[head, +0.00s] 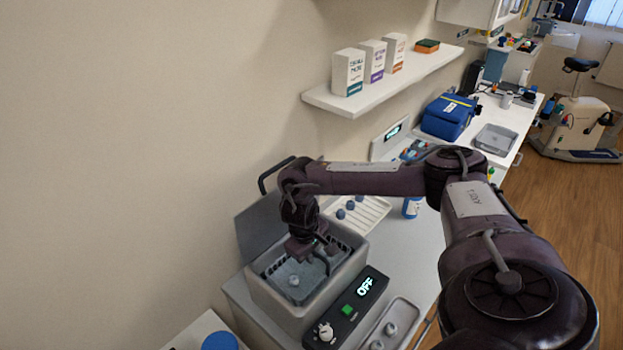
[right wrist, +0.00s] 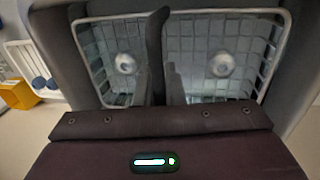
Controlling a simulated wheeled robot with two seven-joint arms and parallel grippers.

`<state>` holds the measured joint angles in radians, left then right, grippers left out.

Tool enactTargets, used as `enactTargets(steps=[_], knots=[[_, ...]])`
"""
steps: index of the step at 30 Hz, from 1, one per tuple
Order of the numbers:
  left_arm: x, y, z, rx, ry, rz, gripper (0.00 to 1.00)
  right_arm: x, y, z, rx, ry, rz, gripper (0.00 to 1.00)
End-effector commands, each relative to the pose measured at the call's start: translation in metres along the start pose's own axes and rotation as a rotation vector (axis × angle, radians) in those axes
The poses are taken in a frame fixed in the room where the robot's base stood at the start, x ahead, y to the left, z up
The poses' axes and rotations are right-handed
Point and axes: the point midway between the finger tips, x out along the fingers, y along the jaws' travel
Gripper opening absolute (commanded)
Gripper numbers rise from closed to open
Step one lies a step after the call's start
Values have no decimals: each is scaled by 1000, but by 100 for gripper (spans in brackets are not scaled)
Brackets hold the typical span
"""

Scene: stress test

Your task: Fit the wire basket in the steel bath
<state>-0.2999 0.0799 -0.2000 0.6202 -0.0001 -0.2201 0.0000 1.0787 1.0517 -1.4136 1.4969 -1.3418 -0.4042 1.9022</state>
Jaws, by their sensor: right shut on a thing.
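The steel bath (head: 280,309) is an open grey box on the counter, its lid (head: 262,228) raised at the back. The wire basket (head: 276,280) is within the bath's opening in the head view. In the right wrist view the wire basket (right wrist: 98,60) shows mesh walls, a pale rim and two round silvery pieces (right wrist: 222,65) inside. My right gripper (head: 322,262) reaches down over the bath and is shut on the basket; its dark fingers (right wrist: 163,75) stand across the basket's middle. The exact grip and the basket's underside are hidden. My left gripper is not in view.
A white rack (head: 373,213) and a blue-labelled bottle (head: 411,207) stand behind. The wall is close on the left.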

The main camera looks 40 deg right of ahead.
Motion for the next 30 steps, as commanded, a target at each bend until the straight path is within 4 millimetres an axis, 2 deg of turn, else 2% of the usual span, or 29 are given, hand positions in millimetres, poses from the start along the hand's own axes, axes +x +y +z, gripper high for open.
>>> enactTargets(steps=[4, 5, 6, 7, 17, 30], knots=[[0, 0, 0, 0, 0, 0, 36, 0, 0, 0, 0, 0, 0, 0], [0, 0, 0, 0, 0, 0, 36, 0, 0, 0, 0, 0, 0, 12], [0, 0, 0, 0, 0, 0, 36, 0, 0, 0, 0, 0, 0, 17], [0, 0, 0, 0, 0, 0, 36, 0, 0, 0, 0, 0, 0, 18], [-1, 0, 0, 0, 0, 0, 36, -1, 0, 0, 0, 0, 0, 18], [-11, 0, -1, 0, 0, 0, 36, -17, 4, 0, 1, 0, 0, 18]])
